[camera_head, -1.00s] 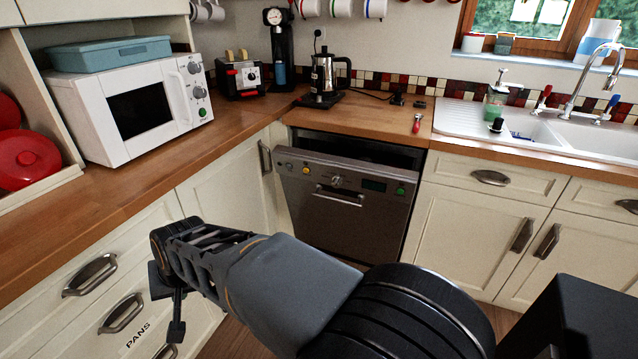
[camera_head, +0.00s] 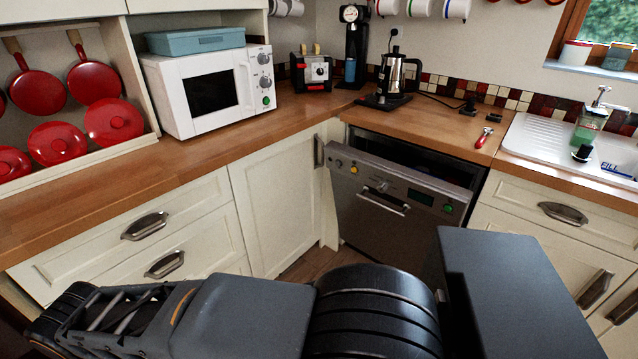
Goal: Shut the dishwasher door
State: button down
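The dishwasher door (camera_head: 375,235) is a dark steel panel under the wooden counter, right of centre. It is partly open: its top edge leans out, and a dark gap shows behind it below the counter. Its bar handle (camera_head: 386,202) and its control strip with coloured buttons face me. My arm crosses the bottom of the view, pointing left, and hides the lower right part of the door. My gripper (camera_head: 52,318) is at the lower left corner, well away from the door. Its fingertips are not clear, and I see nothing held.
White drawers (camera_head: 150,225) and a cabinet door (camera_head: 280,205) stand left of the dishwasher. A microwave (camera_head: 207,90), a toaster (camera_head: 312,72) and a coffee pot (camera_head: 395,75) sit on the counter. A sink (camera_head: 540,145) is at the right. A little floor (camera_head: 312,265) shows before the dishwasher.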

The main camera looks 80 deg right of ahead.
aim_at(396, 229)
jog(key=u, duration=0.4)
jog(key=k, duration=0.95)
jog(key=z, duration=1.85)
jog(key=i, duration=0.5)
